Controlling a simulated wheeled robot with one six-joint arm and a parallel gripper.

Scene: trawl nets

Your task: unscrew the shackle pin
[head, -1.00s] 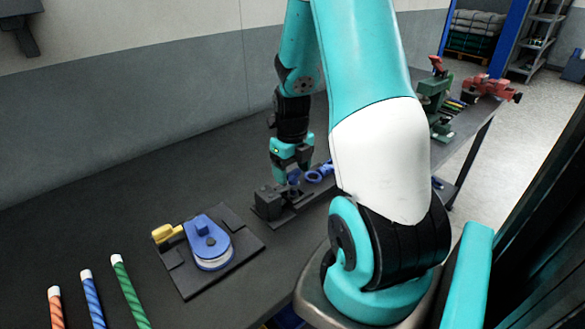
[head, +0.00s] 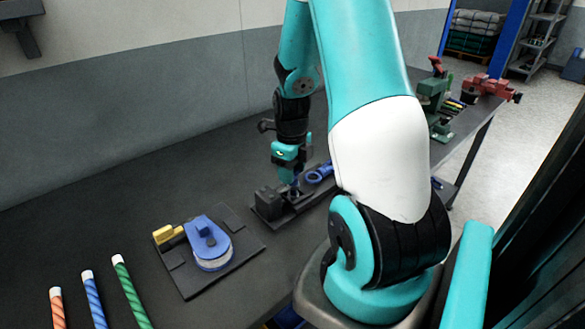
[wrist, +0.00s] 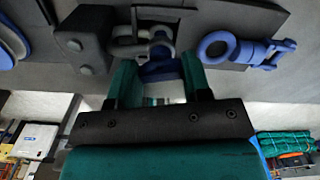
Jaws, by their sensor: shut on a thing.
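The grey shackle (wrist: 143,32) lies at a dark fixture block (wrist: 86,40) on a plate in the wrist view. The blue shackle pin (wrist: 157,70) sits between the two teal fingers of my gripper (wrist: 158,62), which is shut on it. The pin is still at the shackle; its threads are hidden. In the head view my gripper (head: 292,172) points down over the fixture (head: 270,203). The fingers cover most of the pin there.
A blue swivel with a ring (wrist: 220,48) lies right of the shackle on the plate. In the head view a blue block with a yellow part (head: 207,243) rests on a dark plate at left. Striped ropes (head: 92,300) lie front left. Vises stand far right.

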